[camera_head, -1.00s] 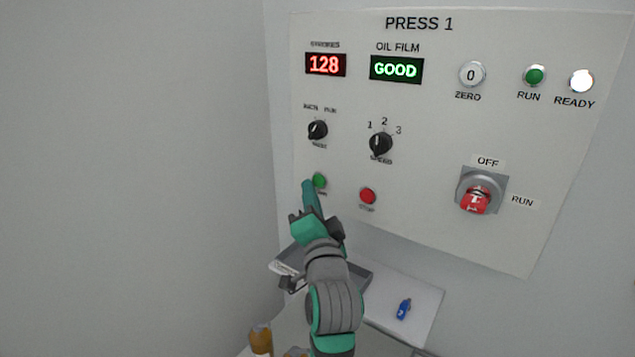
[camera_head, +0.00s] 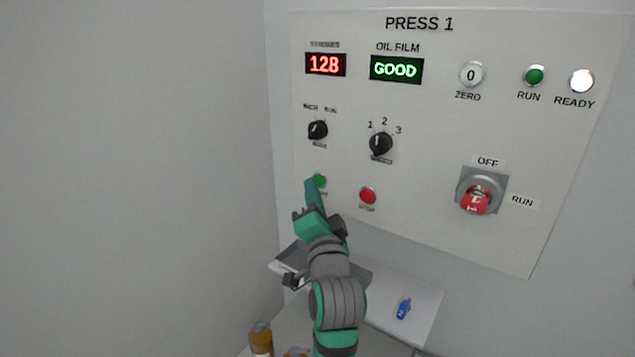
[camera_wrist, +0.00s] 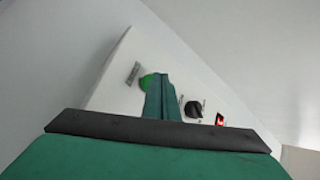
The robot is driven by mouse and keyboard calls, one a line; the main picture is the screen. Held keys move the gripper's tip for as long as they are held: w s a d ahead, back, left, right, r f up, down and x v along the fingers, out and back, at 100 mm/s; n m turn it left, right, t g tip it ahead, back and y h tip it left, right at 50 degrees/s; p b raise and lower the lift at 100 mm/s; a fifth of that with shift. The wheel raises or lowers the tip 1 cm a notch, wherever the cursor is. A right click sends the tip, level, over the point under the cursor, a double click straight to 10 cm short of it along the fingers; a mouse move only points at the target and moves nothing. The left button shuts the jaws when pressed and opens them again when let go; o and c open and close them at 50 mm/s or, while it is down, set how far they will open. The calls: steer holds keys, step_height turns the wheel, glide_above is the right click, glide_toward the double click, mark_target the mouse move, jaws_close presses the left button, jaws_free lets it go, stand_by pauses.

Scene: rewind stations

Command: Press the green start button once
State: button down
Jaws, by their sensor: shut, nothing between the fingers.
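The green start button (camera_head: 320,180) is on the lower left of the white PRESS 1 panel (camera_head: 430,180). My gripper (camera_head: 311,182) is shut and empty, with its fingertips at the button's left side in the head view, covering part of it. In the wrist view the green button (camera_wrist: 147,82) shows just left of the shut fingers (camera_wrist: 160,80), which overlap its right edge. I cannot tell whether the tips touch the button. The label under the button is partly hidden by the fingers.
A red STOP button (camera_head: 368,196) sits right of the green one. A black mode knob (camera_head: 317,130) is above, with a speed knob (camera_head: 381,144) beside it. The red switch (camera_head: 475,198) is further right. Below are a grey tray (camera_head: 290,262) and a blue item (camera_head: 404,308) on a shelf.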

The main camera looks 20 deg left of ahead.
steer(key=shift+w+d, duration=0.15)
steer(key=shift+w, duration=0.25)
stand_by(0.7)
steer(key=shift+s, duration=0.15)
steer(key=shift+s+a, duration=0.25)
steer(key=shift+s, duration=0.4)
steer(key=shift+s, duration=0.1)
steer(key=shift+s+a, duration=0.3)
steer(key=shift+s, duration=0.45)
steer(key=shift+s+a, duration=0.3)
steer(key=shift+s, duration=0.45)
steer(key=shift+s+a, duration=0.3)
steer(key=shift+s, duration=0.45)
